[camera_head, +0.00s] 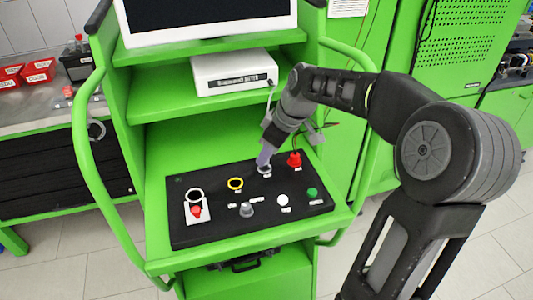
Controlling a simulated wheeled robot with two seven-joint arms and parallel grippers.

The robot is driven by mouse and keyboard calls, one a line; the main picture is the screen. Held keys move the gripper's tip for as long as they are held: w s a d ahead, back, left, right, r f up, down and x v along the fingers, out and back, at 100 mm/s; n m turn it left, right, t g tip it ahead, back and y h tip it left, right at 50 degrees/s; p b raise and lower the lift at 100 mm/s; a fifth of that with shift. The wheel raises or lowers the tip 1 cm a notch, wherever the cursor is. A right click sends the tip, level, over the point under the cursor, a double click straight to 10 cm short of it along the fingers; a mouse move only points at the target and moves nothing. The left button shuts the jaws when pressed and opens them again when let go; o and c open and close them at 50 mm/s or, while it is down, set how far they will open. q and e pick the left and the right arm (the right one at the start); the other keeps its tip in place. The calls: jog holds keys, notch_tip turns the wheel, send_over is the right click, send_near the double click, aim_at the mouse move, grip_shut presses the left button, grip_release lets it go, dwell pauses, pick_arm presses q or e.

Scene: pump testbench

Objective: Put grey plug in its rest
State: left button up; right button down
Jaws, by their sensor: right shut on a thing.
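My right gripper (264,157) reaches down from the upper right to the back of the black panel (215,225). Its fingers are shut on what appears to be the grey plug, which they mostly hide. The fingertips are right at a pale grey ring (264,169) on the panel, likely the plug's rest. I cannot tell whether the plug is inside the ring or just above it. My left gripper is not in view.
A red plug (294,159) stands just right of the gripper. The panel also has a yellow ring (235,184), a red button (196,211), a grey knob (246,210), a white button (283,200) and a green button (312,193). A white box (233,73) sits on the shelf behind.

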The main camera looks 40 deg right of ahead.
jog(key=shift+f+b, duration=1)
jog(key=shift+f, duration=0.15)
dwell(0.4)
jog(key=c, duration=1.2)
grip_release()
jog(key=shift+o, duration=0.3)
jog(key=o, duration=0.4)
jog(key=shift+r, duration=0.2)
jog(key=shift+r+p, duration=2.8)
jog(key=shift+r, duration=1.1)
